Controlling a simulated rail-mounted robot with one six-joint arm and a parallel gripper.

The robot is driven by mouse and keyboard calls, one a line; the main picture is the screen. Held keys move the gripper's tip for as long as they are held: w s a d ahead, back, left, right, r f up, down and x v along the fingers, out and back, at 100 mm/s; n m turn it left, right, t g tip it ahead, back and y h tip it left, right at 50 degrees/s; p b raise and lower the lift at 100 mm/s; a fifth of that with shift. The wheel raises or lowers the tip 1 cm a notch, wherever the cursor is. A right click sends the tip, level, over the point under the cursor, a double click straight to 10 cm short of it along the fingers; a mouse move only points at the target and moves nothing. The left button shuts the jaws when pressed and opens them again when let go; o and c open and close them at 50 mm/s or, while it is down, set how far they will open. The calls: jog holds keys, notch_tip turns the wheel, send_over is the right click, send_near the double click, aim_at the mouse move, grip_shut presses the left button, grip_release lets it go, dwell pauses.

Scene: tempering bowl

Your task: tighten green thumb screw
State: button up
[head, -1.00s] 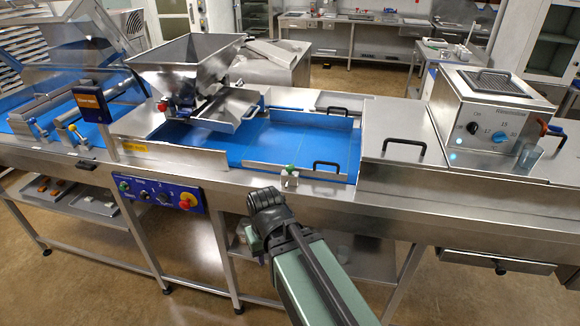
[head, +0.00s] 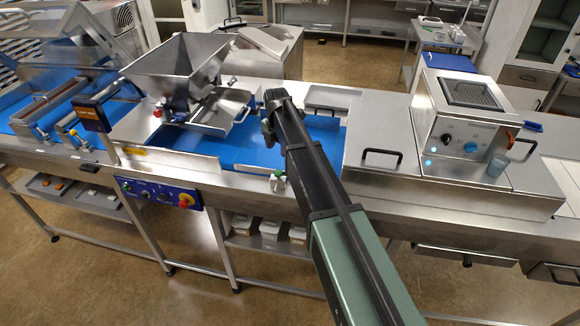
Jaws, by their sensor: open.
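The green thumb screw (head: 278,173) is a small green knob on a pale metal clamp block (head: 278,184) at the front edge of the blue belt (head: 230,148). My gripper (head: 268,134) is above and behind the screw in the picture, over the belt area, and apart from the screw. It is open and looks empty. Its fingertips are small and dark, and my arm partly hides the belt and guide rail to the right of the screw.
A steel hopper (head: 178,65) stands behind left, with a chute below it. A control panel (head: 158,192) with a red knob is on the front left. A black handle (head: 382,156) sticks up from the cover.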

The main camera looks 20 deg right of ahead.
aim_at(278, 172)
jog(key=shift+n, duration=0.3)
jog(key=f+b, duration=1.1)
jog(key=shift+a, duration=0.2)
jog(key=shift+r, duration=0.1)
jog(key=c, duration=0.9)
